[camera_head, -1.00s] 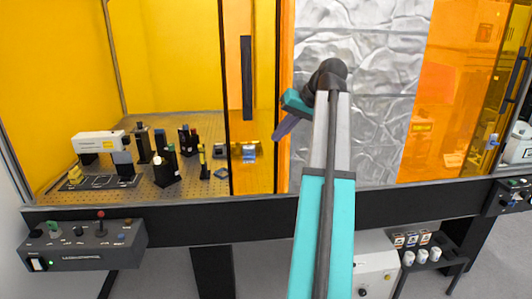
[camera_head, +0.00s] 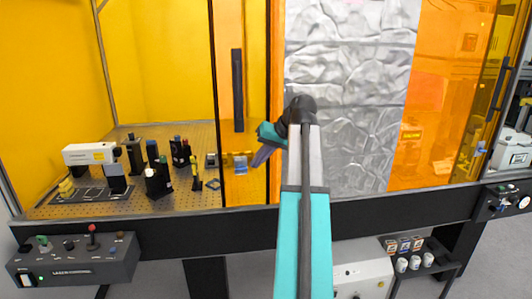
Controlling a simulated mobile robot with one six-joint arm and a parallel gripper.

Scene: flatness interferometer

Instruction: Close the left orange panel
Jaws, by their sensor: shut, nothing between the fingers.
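The left orange panel (camera_head: 229,95) is a narrow translucent orange sheet with dark edges and a long black vertical handle (camera_head: 238,90). It stands slid towards the middle, and the left bay of the enclosure is open. My gripper (camera_head: 262,157) is at the end of my teal and grey arm, just right of the panel's handle and lower than it. It is shut and looks empty. I cannot tell whether its tip touches the panel.
Optics stand on a perforated breadboard (camera_head: 130,200) in the open left bay. A crumpled silver sheet (camera_head: 345,95) fills the middle. The right orange panel (camera_head: 445,100) is at the right. Control boxes (camera_head: 72,261) hang on the dark front rail (camera_head: 165,227).

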